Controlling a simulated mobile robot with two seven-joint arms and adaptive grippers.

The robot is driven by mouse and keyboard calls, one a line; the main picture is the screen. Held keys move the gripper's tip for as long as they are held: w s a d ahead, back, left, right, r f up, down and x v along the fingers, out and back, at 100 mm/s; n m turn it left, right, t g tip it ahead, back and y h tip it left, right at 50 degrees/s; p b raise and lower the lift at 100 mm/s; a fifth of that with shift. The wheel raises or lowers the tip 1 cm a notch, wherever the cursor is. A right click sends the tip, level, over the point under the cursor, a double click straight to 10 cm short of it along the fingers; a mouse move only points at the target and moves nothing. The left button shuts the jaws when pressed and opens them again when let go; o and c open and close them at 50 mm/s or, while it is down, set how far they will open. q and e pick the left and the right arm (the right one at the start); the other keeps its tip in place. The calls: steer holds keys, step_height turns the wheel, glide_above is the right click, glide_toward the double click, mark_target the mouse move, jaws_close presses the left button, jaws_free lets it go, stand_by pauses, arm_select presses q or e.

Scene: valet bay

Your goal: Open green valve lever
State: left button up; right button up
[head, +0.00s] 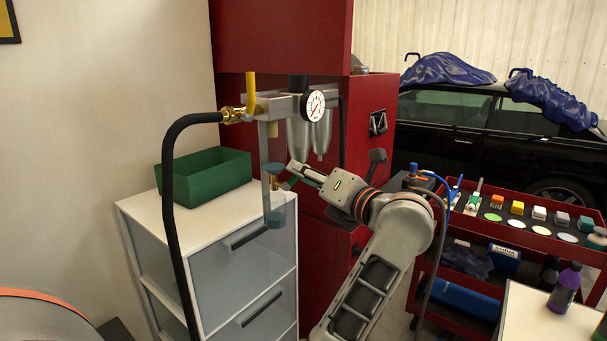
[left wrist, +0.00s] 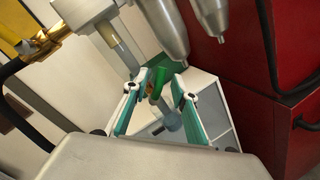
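The green valve lever (left wrist: 158,82) shows in the left wrist view between the fingers of my left gripper (left wrist: 160,88), beside a small brass fitting. The gripper is open, with a teal-padded finger on each side of the lever; I cannot tell whether either touches it. In the head view my left gripper (head: 292,174) is at the lower part of the air unit, right of its clear column. A small green piece (head: 288,184) shows there by the brass, partly hidden; it looks like the lever. My right gripper is in neither view.
The air unit has a gauge (head: 313,105), metal bowls (head: 299,138), a yellow lever (head: 250,92) and a black hose (head: 170,170). A white drawer cabinet (head: 140,215) with a green bin (head: 205,176) stands behind. A red cart (head: 515,232) is at the right.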

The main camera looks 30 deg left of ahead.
arm_select(q)
jaws_close()
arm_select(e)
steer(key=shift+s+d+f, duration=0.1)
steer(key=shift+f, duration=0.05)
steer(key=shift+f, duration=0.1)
arm_select(q)
steer(key=shift+s+a+r+n+g+y+b, duration=0.1)
steer(key=shift+s+n+y+b, duration=0.35)
steer(key=shift+n+b, duration=1.2)
steer(key=shift+s+d+r+n+g+y+b, duration=0.15)
steer(key=shift+s+n+y+b, duration=0.3)
steer(key=shift+n+b, duration=1.2)
steer(key=shift+s+a+r+n+g+y+b, duration=0.15)
steer(key=shift+s+n+y+b, duration=0.25)
steer(key=shift+n+b, duration=1.25)
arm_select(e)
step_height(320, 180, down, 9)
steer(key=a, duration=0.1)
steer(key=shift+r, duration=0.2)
arm_select(q)
steer(key=shift+s, duration=0.1)
